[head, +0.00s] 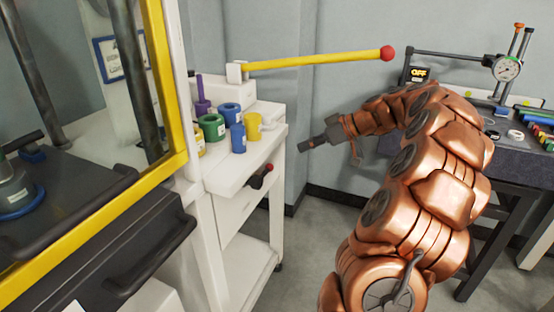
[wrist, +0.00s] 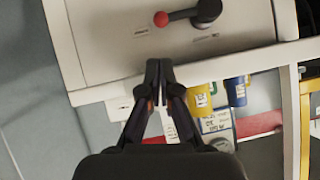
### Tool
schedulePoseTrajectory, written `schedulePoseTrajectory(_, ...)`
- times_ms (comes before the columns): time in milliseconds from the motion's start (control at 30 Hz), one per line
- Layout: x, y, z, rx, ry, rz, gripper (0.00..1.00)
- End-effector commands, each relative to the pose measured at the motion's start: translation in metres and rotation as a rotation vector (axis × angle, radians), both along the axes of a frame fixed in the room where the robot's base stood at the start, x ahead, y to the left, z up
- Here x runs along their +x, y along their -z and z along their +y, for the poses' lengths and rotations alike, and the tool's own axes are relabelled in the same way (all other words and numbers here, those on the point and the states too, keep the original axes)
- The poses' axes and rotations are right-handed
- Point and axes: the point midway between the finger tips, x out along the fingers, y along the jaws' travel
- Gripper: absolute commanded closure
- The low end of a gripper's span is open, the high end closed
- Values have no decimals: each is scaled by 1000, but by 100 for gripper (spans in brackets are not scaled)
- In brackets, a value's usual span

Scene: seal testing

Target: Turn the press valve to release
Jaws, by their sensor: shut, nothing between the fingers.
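The press valve (head: 258,180) is a black lever with a red ball end on the front of the white cabinet in the head view. In the wrist view the valve (wrist: 207,10) shows at the top. Its black arm points left to the red ball, over a pale panel with small labels. My gripper (head: 303,147) is right of the cabinet in the head view, a little above the valve and apart from it. In the wrist view my gripper (wrist: 158,66) has its fingertips together and empty, below the red ball.
A long yellow handle with a red knob (head: 388,53) extends above my forearm from the cabinet top. Blue, green, yellow and purple cylinders (head: 230,113) stand on the white top (head: 226,180). A yellow-framed machine (head: 90,235) is at left. A dark bench (head: 478,160) is at right.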

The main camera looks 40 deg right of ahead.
Motion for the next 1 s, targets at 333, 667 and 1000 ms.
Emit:
schedulePoseTrajectory(333, 21, 17, 18, 1, -5, 2, 100)
schedulePoseTrajectory(667, 54, 46, 45, 1, -3, 4, 100)
schedulePoseTrajectory(1000, 66, 55, 54, 1, -4, 1, 100)
